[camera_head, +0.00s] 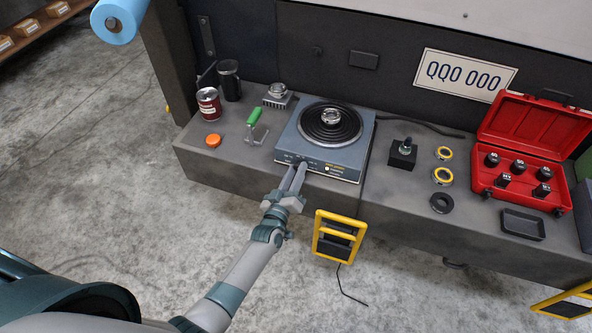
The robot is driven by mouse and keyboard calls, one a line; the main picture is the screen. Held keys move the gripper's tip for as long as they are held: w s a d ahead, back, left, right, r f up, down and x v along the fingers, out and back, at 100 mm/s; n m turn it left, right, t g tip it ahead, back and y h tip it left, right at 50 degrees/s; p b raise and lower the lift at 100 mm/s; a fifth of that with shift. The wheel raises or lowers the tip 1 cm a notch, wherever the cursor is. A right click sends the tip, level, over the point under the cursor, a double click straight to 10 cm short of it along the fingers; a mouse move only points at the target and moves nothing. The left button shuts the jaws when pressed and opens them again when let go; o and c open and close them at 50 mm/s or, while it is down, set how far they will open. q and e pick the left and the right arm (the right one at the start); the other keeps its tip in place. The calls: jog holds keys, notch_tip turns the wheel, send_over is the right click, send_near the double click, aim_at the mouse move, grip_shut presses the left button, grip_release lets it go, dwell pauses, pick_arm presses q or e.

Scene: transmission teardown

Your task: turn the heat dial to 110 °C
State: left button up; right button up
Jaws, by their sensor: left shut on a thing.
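The hot plate (285,140) is a grey-blue box on the bench with a black coil burner (312,133) on top. A shiny metal ring (331,116) sits on the burner. My left gripper (298,167) reaches up from below to the plate's front panel. Its fingers are shut on the heat dial, which they hide almost wholly. A small pale light or knob (327,169) shows on the panel just right of the fingers. The dial's pointer and temperature marks cannot be read. My right gripper is not in view.
Left of the plate are a green-handled tool (254,117), an orange cap (213,140) and a red can (208,101). Right are a black block (402,154), several rings and an open red case (522,150). A yellow frame (318,237) hangs at the bench front.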

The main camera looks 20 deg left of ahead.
pick_arm(q)
jog(key=m, duration=0.4)
jog(key=shift+m+p, duration=0.3)
jog(key=shift+p, duration=0.1)
jog(key=shift+f+m, duration=0.1)
jog(key=shift+m, duration=1.2)
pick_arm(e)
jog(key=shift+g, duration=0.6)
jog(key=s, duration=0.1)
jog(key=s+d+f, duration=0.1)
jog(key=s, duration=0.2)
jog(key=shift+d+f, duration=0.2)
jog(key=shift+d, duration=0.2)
pick_arm(q)
jog(key=o, duration=1)
jog(key=shift+o, duration=0.2)
jog(key=shift+s, duration=0.15)
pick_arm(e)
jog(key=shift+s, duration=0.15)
pick_arm(q)
jog(key=s+b, duration=0.1)
jog(key=s, duration=1.6)
jog(key=shift+a+b, duration=0.25)
jog(key=shift+b, duration=0.1)
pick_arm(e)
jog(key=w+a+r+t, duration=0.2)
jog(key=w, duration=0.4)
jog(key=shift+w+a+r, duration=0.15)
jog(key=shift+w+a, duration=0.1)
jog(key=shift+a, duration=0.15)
